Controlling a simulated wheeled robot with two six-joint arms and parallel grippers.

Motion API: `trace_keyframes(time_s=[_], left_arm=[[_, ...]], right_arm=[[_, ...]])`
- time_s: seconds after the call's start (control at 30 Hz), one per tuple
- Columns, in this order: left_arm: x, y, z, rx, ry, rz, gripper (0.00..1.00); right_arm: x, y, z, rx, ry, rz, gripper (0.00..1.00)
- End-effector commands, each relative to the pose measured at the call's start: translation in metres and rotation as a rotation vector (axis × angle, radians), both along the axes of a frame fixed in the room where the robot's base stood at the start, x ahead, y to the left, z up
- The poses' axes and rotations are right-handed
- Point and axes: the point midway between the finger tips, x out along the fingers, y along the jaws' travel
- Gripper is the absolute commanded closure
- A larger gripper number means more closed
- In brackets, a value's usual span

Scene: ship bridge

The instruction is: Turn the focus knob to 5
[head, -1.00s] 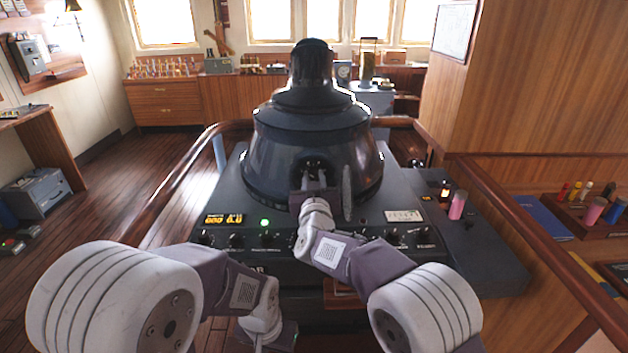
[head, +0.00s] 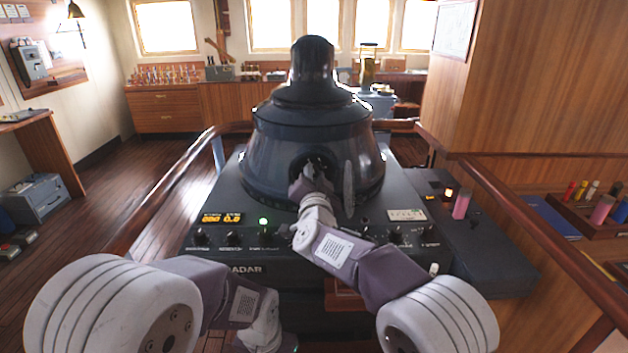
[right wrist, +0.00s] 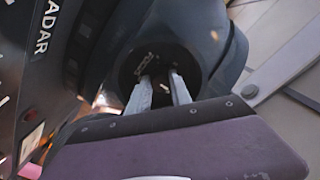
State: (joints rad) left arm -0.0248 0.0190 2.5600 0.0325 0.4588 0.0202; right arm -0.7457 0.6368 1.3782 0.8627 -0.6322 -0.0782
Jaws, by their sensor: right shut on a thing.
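The radar's dark, bell-shaped hood (head: 275,150) stands on the sloping console, with a round opening in its near side. In the right wrist view a white focus label (right wrist: 143,63) shows inside this dark opening. My right gripper (head: 314,166) reaches into the opening. Its two pale fingers (right wrist: 163,85) also show in the right wrist view, shut on the focus knob. The knob is mostly hidden between the fingers and in shadow, so its setting cannot be read. My left arm is low at the left, and its gripper is out of view.
The console front has a row of small knobs (head: 232,238), an amber display (head: 221,219) and a green light (head: 263,221). A pink cylinder (head: 462,205) stands on the right. Wooden handrails (head: 160,195) flank the console. A flat grey disc (head: 349,190) stands close right of the opening.

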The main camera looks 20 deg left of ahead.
Motion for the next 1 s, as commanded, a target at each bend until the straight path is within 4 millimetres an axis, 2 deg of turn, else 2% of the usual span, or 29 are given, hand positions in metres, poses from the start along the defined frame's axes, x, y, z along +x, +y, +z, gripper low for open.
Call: trace_keyframes(time_s=[0.33, 0.8, 0.83, 0.9, 1.0], left_arm=[[0.0000, 0.0000, -0.0061, 0.000, 0.000, 0.000, 0.64], [0.0000, 0.0000, -0.0062, 0.000, 0.000, 0.000, 0.64], [0.0000, 0.0000, -0.0062, 0.000, 0.000, 0.000, 0.64], [0.0000, 0.0000, -0.0062, 0.000, 0.000, 0.000, 0.64], [0.0000, 0.0000, -0.0062, 0.000, 0.000, 0.000, 0.64]], right_arm=[[0.0000, 0.0000, -0.0011, 0.094, 0.028, 0.000, 1.00], [0.0000, -0.0001, -0.0008, 0.104, 0.032, 0.000, 1.00], [0.0000, -0.0001, -0.0008, 0.103, 0.032, 0.000, 0.70], [0.0000, -0.0001, -0.0008, 0.103, 0.031, 0.000, 0.53], [0.0000, -0.0001, -0.0006, 0.103, 0.031, 0.000, 0.53]])
